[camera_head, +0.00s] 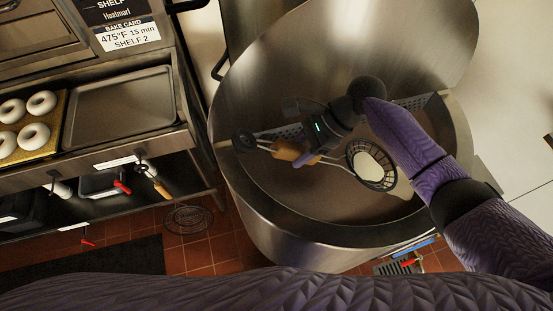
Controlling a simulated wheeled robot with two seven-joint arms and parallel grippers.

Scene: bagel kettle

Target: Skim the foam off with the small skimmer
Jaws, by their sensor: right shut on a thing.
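The small skimmer has an orange-brown wooden handle (285,151) and a dark round wire basket at its right end. My right gripper (302,156) is shut on the skimmer's handle, above the kettle's opening. The basket is over the brownish kettle contents, and a pale white mass of foam (368,164) shows in or under it; I cannot tell which. A paler patch (403,188) lies just right of the basket, partly hidden by my right arm. The steel kettle (300,247) is wide and round with its lid raised behind. My left gripper is not in view.
At left, a counter holds an empty metal tray (120,105) and a board with several pale bagels (34,136). Utensils hang below it. A round wire rack (188,219) shows near the tiled floor.

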